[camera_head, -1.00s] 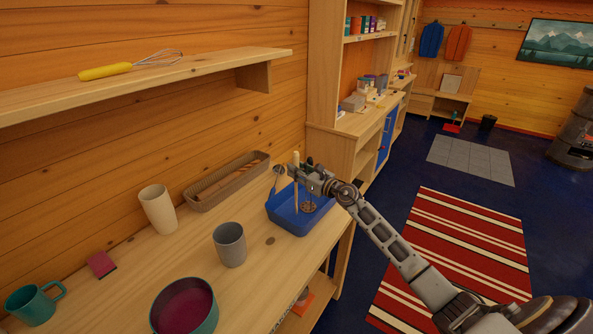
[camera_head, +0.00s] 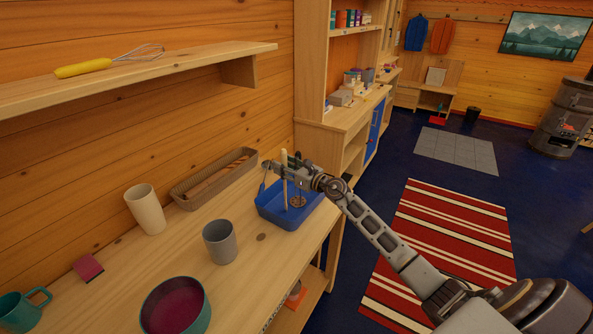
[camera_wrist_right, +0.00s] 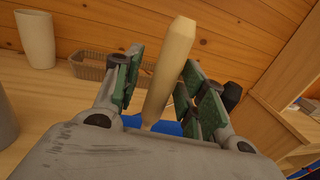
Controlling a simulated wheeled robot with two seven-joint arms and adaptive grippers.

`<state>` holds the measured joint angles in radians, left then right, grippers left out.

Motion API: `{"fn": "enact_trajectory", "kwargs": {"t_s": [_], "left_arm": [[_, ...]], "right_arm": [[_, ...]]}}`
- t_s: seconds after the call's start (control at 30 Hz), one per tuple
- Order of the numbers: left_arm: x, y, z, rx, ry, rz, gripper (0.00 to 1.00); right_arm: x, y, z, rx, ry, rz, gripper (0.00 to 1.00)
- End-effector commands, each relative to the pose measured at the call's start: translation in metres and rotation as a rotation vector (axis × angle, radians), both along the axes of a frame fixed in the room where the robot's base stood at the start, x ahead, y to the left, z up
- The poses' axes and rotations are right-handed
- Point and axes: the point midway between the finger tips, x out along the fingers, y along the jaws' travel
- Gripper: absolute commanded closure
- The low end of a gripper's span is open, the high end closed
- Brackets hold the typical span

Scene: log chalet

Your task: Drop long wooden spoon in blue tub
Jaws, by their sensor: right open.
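The long wooden spoon (camera_head: 284,180) stands nearly upright in the blue tub (camera_head: 273,218), its pale handle sticking up above the rim. My right gripper (camera_head: 281,164) is above the tub with its fingers around the upper handle. In the right wrist view, the spoon's handle (camera_wrist_right: 168,70) rises between the open green-padded fingers (camera_wrist_right: 167,88), with gaps at the sides. The spoon's lower end is hard to make out. Part of the blue tub (camera_wrist_right: 165,127) shows behind the gripper. My left gripper is not in view.
A round brown item (camera_head: 297,202) is in the tub. A long basket (camera_head: 190,206) lies behind it along the wall. A cream cup (camera_head: 146,210), grey cup (camera_head: 220,242), teal bowl (camera_head: 175,309) and teal mug (camera_head: 22,309) stand on the bench. A shelf (camera_head: 150,75) overhangs it.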

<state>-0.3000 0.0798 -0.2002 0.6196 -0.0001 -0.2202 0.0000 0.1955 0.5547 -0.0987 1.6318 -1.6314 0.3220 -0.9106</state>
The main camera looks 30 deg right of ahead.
Motion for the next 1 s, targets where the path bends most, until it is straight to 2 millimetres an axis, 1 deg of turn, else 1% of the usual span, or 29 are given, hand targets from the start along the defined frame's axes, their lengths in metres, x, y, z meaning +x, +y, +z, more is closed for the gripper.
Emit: {"fn": "enact_trajectory", "kwargs": {"t_s": [0.33,0.43,1.0], "left_arm": [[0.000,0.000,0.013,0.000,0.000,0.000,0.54],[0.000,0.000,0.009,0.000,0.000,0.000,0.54],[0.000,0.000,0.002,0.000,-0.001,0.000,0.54]], "right_arm": [[0.000,0.000,0.014,0.001,-0.001,0.000,0.59],[-0.009,-0.004,0.010,-0.002,0.001,0.000,0.59],[-0.052,-0.021,0.010,-0.001,0.001,-0.001,0.59]]}}
